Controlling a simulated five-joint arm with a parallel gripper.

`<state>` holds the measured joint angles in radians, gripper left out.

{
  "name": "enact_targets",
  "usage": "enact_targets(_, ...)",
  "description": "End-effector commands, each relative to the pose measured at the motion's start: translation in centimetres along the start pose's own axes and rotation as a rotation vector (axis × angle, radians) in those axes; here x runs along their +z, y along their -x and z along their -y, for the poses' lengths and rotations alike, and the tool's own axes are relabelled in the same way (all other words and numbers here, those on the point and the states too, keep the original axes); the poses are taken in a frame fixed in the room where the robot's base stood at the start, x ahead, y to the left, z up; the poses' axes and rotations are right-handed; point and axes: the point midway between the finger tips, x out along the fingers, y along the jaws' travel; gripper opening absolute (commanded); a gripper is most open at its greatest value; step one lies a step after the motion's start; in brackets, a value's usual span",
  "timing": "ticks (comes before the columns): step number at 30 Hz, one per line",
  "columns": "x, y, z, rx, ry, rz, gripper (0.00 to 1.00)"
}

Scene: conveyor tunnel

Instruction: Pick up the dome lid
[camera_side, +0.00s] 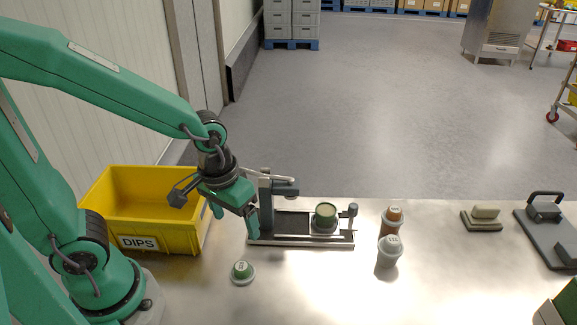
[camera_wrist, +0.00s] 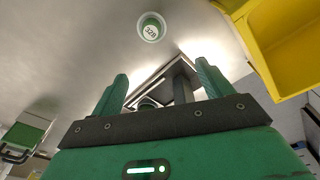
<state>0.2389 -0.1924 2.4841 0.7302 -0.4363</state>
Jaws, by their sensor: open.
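A small green dome lid (camera_side: 242,270) with a pale rim and a white label on top sits on the steel table, in front of the fixture. It also shows at the top of the wrist view (camera_wrist: 151,27), where its label reads 328. My gripper (camera_side: 236,212) is open and empty, raised above the table. In the side view it is above and behind the lid, beside the fixture's left end. In the wrist view its two green fingers (camera_wrist: 161,88) stand apart, with the lid beyond their tips and not between them.
A yellow bin (camera_side: 150,238) marked DIPS stands left of my gripper. A metal fixture (camera_side: 300,241) behind the lid holds a green pot (camera_side: 325,214). Two lidded cups (camera_side: 389,251) stand further right.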

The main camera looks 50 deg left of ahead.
Motion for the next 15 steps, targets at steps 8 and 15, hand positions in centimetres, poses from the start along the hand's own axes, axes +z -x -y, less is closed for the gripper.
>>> enact_targets(8,1.3,-3.8,-1.3,-0.045,0.052,0.092,0.79)
enact_targets(15,1.6,-4.5,-1.5,-0.055,0.065,0.108,0.79)
